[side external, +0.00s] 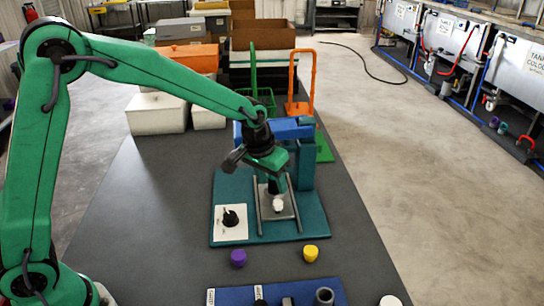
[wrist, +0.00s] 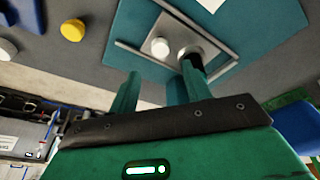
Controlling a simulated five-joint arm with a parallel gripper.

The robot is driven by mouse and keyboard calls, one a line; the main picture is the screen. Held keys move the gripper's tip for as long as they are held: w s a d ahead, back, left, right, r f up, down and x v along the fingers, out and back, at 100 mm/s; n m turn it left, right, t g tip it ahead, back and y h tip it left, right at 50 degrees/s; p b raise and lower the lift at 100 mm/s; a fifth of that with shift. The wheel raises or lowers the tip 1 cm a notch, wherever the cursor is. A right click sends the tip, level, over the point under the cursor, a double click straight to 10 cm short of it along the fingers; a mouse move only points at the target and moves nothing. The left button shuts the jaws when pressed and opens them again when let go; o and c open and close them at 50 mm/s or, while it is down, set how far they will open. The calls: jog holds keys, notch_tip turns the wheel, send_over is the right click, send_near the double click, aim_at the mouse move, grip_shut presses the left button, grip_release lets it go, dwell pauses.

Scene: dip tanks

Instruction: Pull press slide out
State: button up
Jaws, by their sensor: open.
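The slide and knob (wrist: 160,47) also show in the wrist view. My gripper (side external: 276,188) points down over the slide, just behind the knob in the side view. In the wrist view my gripper (wrist: 160,70) has its fingers spread, with the knob beyond the gap between the tips. I see no contact with the knob. The right finger partly covers the slide.
A white panel with a black knob (side external: 231,218) sits left of the slide. Purple (side external: 238,258) and yellow (side external: 310,253) pieces stand in front. A blue rack (side external: 240,296) lies at the near edge. Green and orange racks (side external: 300,108) stand behind the press.

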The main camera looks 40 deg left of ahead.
aim_at(278, 203)
jog(key=shift+w+d+g, duration=0.1)
jog(key=shift+w+g, duration=0.6)
jog(key=shift+w+d+r+g+y, duration=0.1)
jog(key=shift+w+r+g+y, duration=0.25)
jog(key=shift+g, duration=0.45)
jog(key=shift+f, duration=0.2)
jog(key=shift+f, duration=3.85)
grip_shut()
